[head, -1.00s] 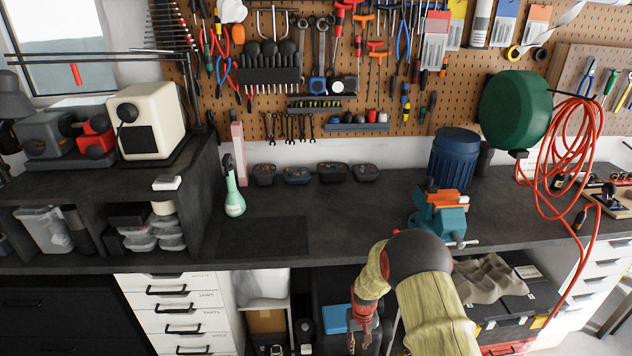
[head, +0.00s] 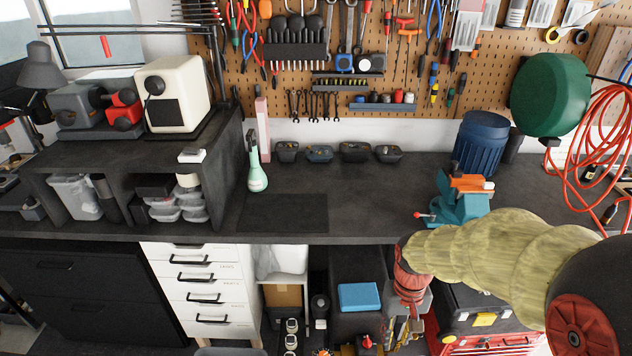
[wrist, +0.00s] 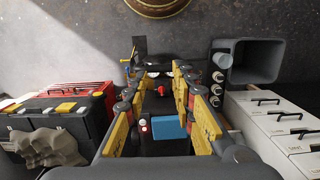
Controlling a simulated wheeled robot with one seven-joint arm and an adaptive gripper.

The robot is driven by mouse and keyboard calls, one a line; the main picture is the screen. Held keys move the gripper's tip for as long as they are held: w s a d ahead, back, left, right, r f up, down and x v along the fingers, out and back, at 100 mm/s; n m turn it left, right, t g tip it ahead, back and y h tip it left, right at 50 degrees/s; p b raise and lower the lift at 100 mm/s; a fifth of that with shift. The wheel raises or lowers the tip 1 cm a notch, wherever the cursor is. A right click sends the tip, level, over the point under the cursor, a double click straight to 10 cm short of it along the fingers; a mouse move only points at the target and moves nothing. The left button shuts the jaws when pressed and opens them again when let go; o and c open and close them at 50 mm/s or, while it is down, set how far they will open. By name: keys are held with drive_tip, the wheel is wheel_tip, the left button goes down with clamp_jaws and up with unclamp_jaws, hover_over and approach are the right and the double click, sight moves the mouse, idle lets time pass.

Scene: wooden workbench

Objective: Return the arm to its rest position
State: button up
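My gripper (head: 403,332) hangs low in front of the bench in the head view, pointing down beside the open space under the worktop. In the wrist view its two yellow fingers (wrist: 160,100) stand apart with nothing held between them. A blue box (wrist: 170,127) shows beyond the fingers; in the head view this box (head: 359,297) lies on a dark case to the left of the gripper. My arm, in a yellowish sleeve, reaches in from the lower right. It hides part of the bench's front edge and the shelf below.
The dark worktop (head: 340,205) is clear in its middle. A teal vise (head: 462,205), blue bin (head: 482,145) and green spray bottle (head: 256,172) stand on it. White drawers (head: 205,290) are at lower left. A black and red toolbox (head: 480,315) is close to my arm.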

drive_tip(key=s+r+t, duration=0.3)
drive_tip(key=s+r, duration=0.3)
drive_tip(key=r, duration=0.4)
drive_tip(key=s+r+t, duration=0.3)
drive_tip(key=s+r, duration=0.3)
drive_tip(key=r, duration=0.4)
drive_tip(key=shift+t, duration=0.3)
